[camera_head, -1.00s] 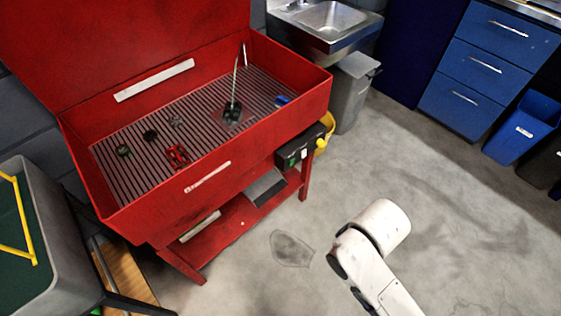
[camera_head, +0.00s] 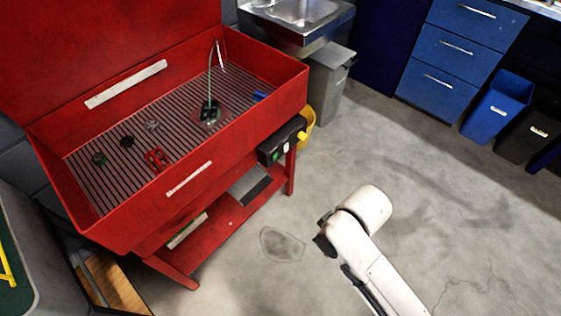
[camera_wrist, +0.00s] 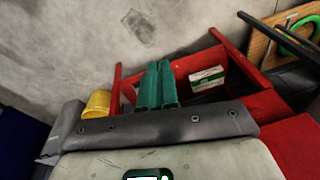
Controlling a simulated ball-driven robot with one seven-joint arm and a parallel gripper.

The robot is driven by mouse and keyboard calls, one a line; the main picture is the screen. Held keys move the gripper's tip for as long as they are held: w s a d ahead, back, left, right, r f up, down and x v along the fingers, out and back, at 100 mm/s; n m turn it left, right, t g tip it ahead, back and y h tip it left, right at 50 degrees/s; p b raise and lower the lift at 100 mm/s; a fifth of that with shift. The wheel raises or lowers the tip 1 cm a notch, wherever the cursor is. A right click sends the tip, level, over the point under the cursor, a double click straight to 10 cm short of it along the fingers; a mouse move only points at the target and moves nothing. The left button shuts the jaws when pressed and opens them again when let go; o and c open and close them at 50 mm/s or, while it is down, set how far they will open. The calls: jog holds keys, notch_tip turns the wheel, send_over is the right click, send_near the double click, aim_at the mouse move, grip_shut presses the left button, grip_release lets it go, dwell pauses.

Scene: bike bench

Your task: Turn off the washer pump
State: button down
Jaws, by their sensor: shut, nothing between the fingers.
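The red parts washer (camera_head: 232,137) stands at the left with its lid raised. I cannot tell the pump's state. A thin spout (camera_head: 210,70) rises from the slatted basin. My gripper shows in the wrist view as two teal fingers (camera_wrist: 157,88) side by side, shut and empty. It points over the floor towards the washer's red legs and lower shelf. In the head view my arm is right of the washer, apart from it; the fingers are hidden.
A yellow bucket (camera_head: 307,126) stands behind the control box, near a grey bin (camera_head: 328,88) below a steel sink (camera_head: 300,17). Blue drawers (camera_head: 447,48) and a blue bin (camera_head: 498,104) are at the back right. The concrete floor (camera_head: 420,165) right of the washer is clear.

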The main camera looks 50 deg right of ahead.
jog(key=w+d+f+m+t+y+b, duration=0.4)
jog(key=w+f+m+t+b, duration=0.3)
jog(key=w, duration=0.4)
jog(key=w+d+m+t+h+b, duration=0.2)
jog(key=d+m+t, duration=0.4)
jog(key=d+m, duration=0.3)
jog(key=shift+w+d+f+t+h, duration=0.45)
jog(key=shift+w+d+h, duration=0.4)
jog(key=shift+d+h, duration=0.35)
jog(key=shift+w, duration=0.1)
send_near(276, 157)
jog(key=w, duration=0.4)
jog(key=shift+w+a+f+b, duration=0.25)
jog(key=shift+w+f+b, duration=0.05)
jog(key=shift+f+b, duration=0.1)
jog(key=shift+w, duration=0.85)
